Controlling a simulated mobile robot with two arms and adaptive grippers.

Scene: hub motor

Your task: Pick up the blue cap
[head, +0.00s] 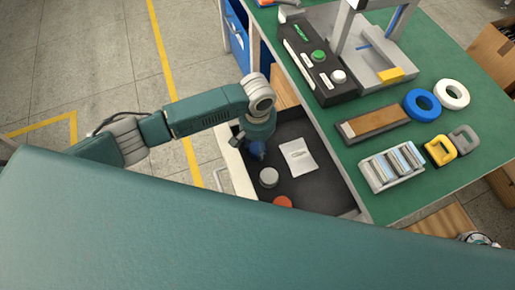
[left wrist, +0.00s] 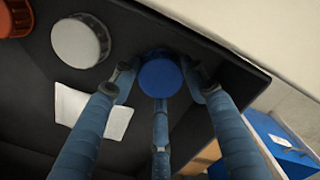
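The blue cap (left wrist: 160,78) lies in the dark drawer (left wrist: 215,125), seen from above in the left wrist view. In the head view only a bit of blue (head: 256,152) shows under my left gripper (head: 254,147). In the left wrist view the fingers of my left gripper (left wrist: 160,85) are spread around the cap, one to each side and one below it in the picture. The side fingertips look slightly apart from the cap; firm contact cannot be made out. My right gripper is not in view.
A grey-white cap (head: 268,177), an orange-red cap (head: 283,202) and a white paper (head: 298,157) lie in the same drawer. The drawer walls stand close to my left gripper. The green workbench (head: 400,190) to the right holds rings, a parts tray and a button box.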

